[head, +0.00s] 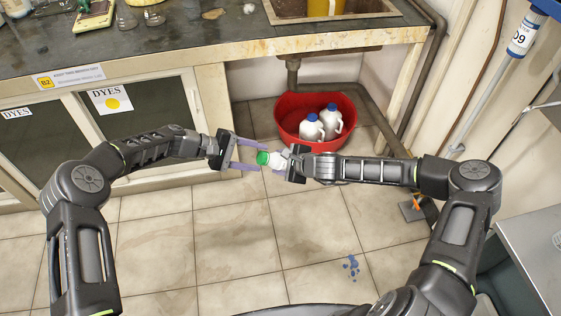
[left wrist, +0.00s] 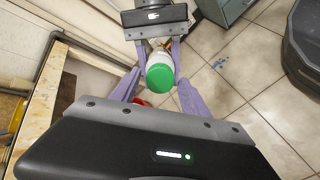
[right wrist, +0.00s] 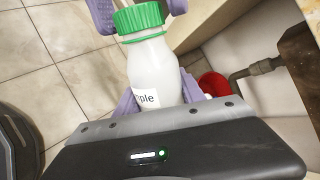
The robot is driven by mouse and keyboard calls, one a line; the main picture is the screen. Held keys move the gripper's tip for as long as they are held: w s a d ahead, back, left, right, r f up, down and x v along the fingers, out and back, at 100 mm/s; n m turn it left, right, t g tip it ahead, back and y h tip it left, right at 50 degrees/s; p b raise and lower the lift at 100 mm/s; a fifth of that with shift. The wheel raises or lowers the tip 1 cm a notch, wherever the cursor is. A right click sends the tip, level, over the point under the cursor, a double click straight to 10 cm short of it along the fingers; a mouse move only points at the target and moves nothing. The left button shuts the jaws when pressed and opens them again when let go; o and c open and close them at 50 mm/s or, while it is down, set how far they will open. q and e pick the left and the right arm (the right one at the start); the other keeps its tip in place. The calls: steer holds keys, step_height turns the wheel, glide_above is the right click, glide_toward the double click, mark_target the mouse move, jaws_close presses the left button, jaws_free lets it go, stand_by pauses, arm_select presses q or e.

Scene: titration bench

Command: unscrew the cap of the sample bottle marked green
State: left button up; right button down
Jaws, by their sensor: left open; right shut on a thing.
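The sample bottle (right wrist: 152,70) is white with a green cap (right wrist: 138,18) and a label ending in "ple" in the right wrist view. My right gripper (head: 279,162) is shut on the bottle's body and holds it in the air, lying sideways with the cap toward my left gripper. My left gripper (head: 250,156) is open, its purple fingers on either side of the green cap (head: 263,158). In the left wrist view the green cap (left wrist: 160,79) sits near the fingertips, between them; I cannot tell whether they touch it.
A dark bench (head: 180,45) with cabinets marked "DYES" stands behind. A red tub (head: 290,128) with two white jugs (head: 312,128) is on the floor under the sink. A grey table (head: 530,230) is at the right. Blue spots (head: 351,267) mark the tiled floor.

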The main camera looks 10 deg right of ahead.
arm_select(q)
steer(key=shift+m, duration=0.7)
steer(key=shift+c, duration=0.4)
jaws_close()
steer(key=n, duration=0.4)
steer(key=shift+n, duration=0.3)
steer(key=n, duration=0.4)
steer(key=shift+a+r, duration=0.1)
steer(key=shift+a, duration=0.1)
